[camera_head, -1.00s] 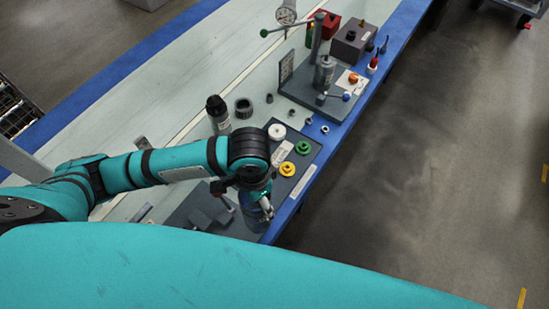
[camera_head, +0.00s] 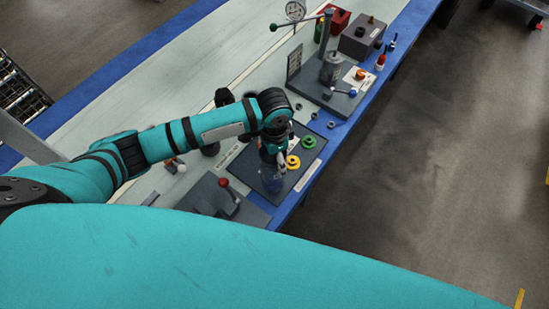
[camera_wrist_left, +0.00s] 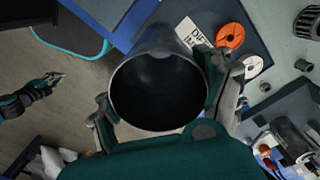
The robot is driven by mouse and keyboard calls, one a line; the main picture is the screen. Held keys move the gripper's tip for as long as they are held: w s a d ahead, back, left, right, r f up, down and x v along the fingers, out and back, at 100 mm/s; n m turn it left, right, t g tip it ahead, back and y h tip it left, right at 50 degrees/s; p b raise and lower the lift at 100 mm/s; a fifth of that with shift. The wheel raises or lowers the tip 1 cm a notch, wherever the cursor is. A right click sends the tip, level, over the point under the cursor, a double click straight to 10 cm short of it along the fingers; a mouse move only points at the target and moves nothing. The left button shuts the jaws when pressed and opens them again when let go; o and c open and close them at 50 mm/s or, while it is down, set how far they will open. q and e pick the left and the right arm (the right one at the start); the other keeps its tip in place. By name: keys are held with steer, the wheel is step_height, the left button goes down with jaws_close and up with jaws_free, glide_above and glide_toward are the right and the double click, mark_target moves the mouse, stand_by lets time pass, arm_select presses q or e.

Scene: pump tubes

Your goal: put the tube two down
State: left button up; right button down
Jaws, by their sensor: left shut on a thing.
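My left gripper (camera_head: 274,161) points down over the dark mat (camera_head: 300,187) at the bench's right edge. It is shut on a dark grey-blue tube (camera_head: 270,181), held roughly upright. In the left wrist view the tube (camera_wrist_left: 157,92) shows its wide open round end and dark inside, with a finger of my left gripper (camera_wrist_left: 163,105) on each side. I cannot read a number on the tube. I cannot tell whether its lower end touches the mat. My right gripper (camera_wrist_left: 50,83) shows small at the left of the wrist view; its jaw state is unclear.
A grey block with a red-knobbed lever (camera_head: 224,183) is nearer. A press fixture (camera_head: 332,66) stands farther back. Open floor lies right of the bench.

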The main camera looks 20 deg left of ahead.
mark_target(274, 161)
arm_select(q)
steer(key=f, duration=0.2)
steer(key=shift+w+f+p, duration=0.3)
steer(key=shift+w+p, duration=0.05)
steer(key=shift+f, duration=0.45)
arm_select(e)
steer(key=shift+s+r, duration=0.35)
steer(key=shift+s, duration=0.1)
steer(key=shift+w, duration=0.1)
arm_select(q)
steer(key=o, duration=1.4)
steer(key=shift+a+f, duration=0.1)
steer(key=shift+o, duration=0.2)
arm_select(e)
steer(key=shift+w, duration=0.1)
arm_select(q)
step_height(274, 161, up, 12)
arm_select(e)
steer(key=shift+f, duration=0.25)
